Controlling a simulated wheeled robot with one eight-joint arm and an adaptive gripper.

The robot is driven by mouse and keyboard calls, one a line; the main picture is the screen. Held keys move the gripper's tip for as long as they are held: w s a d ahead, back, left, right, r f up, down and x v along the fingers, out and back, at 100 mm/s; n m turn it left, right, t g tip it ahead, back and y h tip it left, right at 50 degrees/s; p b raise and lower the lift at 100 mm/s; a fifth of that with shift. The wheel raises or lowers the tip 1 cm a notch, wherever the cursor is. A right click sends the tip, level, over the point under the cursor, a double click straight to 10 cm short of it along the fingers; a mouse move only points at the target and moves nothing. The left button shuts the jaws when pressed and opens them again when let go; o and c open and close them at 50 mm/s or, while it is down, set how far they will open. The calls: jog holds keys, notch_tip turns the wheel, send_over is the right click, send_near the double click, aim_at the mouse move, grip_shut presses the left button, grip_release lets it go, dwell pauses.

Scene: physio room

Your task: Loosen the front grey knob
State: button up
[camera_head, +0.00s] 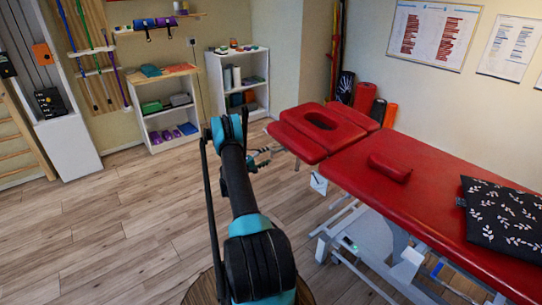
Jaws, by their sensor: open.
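No grey knob can be clearly made out. A small pale part (318,183) hangs under the near edge of the red treatment table (430,205), below its head section; I cannot tell whether it is a knob. My gripper (270,156) is at the far end of my outstretched arm, partly hidden behind the wrist. Its fingers point right, towards the red head section (298,139), and are open with nothing visible between them. At this size I cannot tell the gap between the fingers and the table edge.
A red cushion (390,167) and a black leaf-patterned pillow (503,212) lie on the table. Its grey metal frame (365,240) stands below. Low white shelves (238,78) line the back wall. The wooden floor (120,225) to the left is clear.

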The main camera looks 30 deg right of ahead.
jog(key=a, duration=0.8)
jog(key=shift+s+a, duration=0.3)
jog(key=shift+s, duration=0.05)
jog(key=s+a+r+t+y, duration=0.15)
jog(key=a+r+y, duration=0.4)
jog(key=r, duration=0.55)
jog(key=s+a+r+y, duration=0.4)
jog(key=s+a, duration=0.6)
jog(key=s, duration=0.1)
jog(key=s+a+r+t+y, duration=0.1)
jog(key=s+a+r+y, duration=0.3)
jog(key=s+a, duration=0.6)
jog(key=shift+s+a+r, duration=0.4)
jog(key=shift+s+r, duration=0.15)
jog(key=shift+s, duration=0.4)
jog(key=s+a+y, duration=0.1)
jog(key=s+a, duration=0.2)
jog(key=s, duration=0.2)
jog(key=s+a+f+y, duration=0.1)
jog(key=s+a+y, duration=0.1)
jog(key=s+a, duration=0.2)
jog(key=s+a+f+y, duration=0.1)
jog(key=s+a, duration=0.3)
jog(key=s, duration=0.1)
jog(key=shift+s+f+t+y, duration=0.25)
jog(key=shift+s, duration=0.05)
